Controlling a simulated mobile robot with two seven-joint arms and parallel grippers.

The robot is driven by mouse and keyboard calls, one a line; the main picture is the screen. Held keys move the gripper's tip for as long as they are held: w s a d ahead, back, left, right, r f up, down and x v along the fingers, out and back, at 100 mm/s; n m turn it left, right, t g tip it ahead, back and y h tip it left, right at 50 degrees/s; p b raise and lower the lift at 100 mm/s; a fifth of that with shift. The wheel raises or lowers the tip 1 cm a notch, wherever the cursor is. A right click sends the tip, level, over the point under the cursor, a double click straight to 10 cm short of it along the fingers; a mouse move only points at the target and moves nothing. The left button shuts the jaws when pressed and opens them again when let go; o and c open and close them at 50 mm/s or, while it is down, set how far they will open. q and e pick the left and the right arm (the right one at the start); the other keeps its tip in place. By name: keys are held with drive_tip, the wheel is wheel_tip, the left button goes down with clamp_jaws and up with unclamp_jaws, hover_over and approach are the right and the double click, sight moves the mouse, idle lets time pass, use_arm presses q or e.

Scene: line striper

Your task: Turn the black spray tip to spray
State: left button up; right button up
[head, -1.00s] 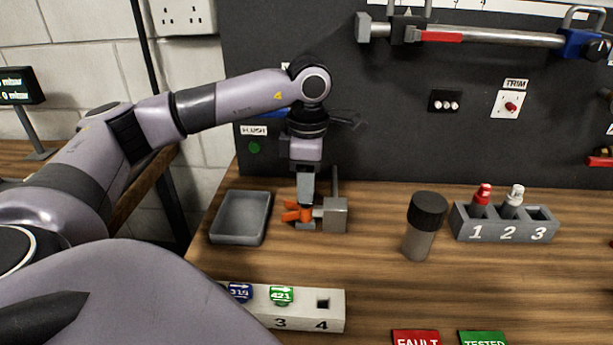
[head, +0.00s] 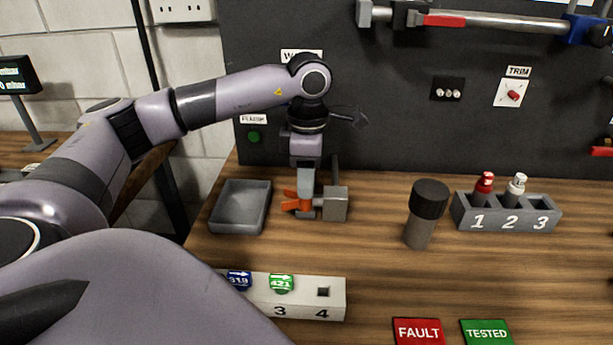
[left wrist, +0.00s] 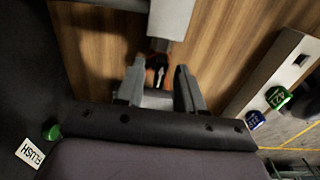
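The black spray tip (left wrist: 157,72) bears a white arrow and shows in the left wrist view beside a little orange, at the end of a grey body (left wrist: 172,18). In the head view a grey block (head: 335,204) stands on the bench with an orange piece (head: 291,205) to its left; the black tip is hidden there. My left gripper (head: 305,210) points down at the orange piece, against the block's left side. In the left wrist view its fingers (left wrist: 160,72) are apart, one on each side of the tip, with a gap showing on the right. My right gripper is out of view.
A grey tray (head: 240,207) lies just left of the block. A dark-capped cylinder (head: 426,212) and a numbered rack (head: 507,213) with two small bottles stand to the right. A white numbered holder (head: 312,298) is in front. The dark panel (head: 390,130) rises behind.

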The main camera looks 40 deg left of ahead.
use_arm(q)
clamp_jaws()
drive_tip(key=n, duration=0.4)
drive_tip(key=shift+n+p, duration=0.3)
drive_tip(key=shift+p, duration=0.1)
drive_tip(key=n, duration=0.4)
drive_tip(key=shift+f+n+p, duration=0.1)
drive_tip(key=shift+n+p, duration=0.2)
